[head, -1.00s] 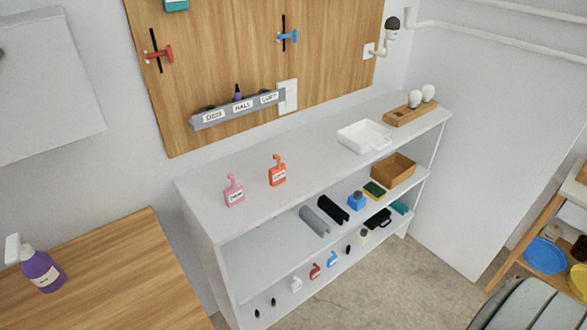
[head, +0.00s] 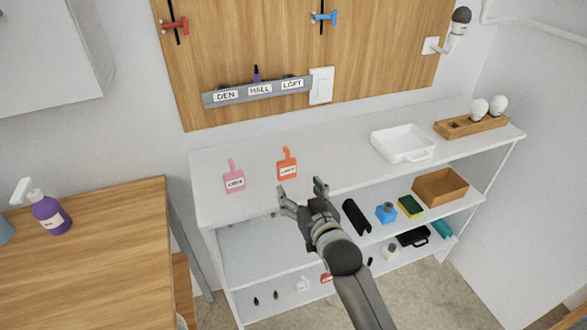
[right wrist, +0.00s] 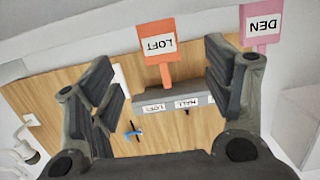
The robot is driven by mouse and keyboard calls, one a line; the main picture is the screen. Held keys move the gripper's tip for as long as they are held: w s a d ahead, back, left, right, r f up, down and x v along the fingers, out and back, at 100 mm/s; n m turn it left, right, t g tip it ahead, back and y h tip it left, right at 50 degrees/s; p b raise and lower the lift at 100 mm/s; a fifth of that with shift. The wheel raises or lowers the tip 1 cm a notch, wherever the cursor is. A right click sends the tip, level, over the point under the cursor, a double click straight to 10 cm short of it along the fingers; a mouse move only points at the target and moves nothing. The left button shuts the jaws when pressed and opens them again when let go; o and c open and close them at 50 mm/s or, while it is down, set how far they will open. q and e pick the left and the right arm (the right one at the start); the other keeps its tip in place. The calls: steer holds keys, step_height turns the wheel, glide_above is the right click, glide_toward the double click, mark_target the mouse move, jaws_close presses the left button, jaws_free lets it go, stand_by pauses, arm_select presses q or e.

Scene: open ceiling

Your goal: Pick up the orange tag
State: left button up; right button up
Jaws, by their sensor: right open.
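The orange tag (head: 287,168) stands on the top of the white shelf unit, near its left part, with a narrow stem upward and a white label. In the right wrist view the orange tag (right wrist: 155,34) appears upside down, reads LOFT and shows between my fingers. The pink tag (head: 234,180) stands to its left; in the right wrist view the pink tag (right wrist: 262,22) reads DEN. My right gripper (head: 301,188) is open and empty, just in front of the orange tag near the shelf's front edge. My left gripper is not in view.
A grey rail (head: 253,92) labelled DEN, HALL and LOFT is on the wooden wall panel (head: 240,40). A white tray (head: 402,144) and a wooden holder (head: 462,127) with two white bulbs stand farther right. The shelf top (head: 345,160) between tag and tray is clear.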

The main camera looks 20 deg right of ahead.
mark_target(288, 168)
steer(key=w, duration=0.5)
steer(key=shift+w+a+f+p, duration=0.2)
steer(key=shift+w+p, duration=0.1)
steer(key=shift+w, duration=0.1)
steer(key=shift+w+r+p, duration=0.25)
steer(key=shift+w+p, duration=0.05)
steer(key=shift+w, duration=0.15)
steer(key=w, duration=0.3)
steer(key=shift+w+d+f+p, duration=0.1)
steer(key=shift+d+f+p, duration=0.05)
steer(key=shift+p, duration=0.2)
steer(key=shift+w+f, duration=0.1)
steer(key=shift+w, duration=0.45)
steer(key=c, duration=1.1)
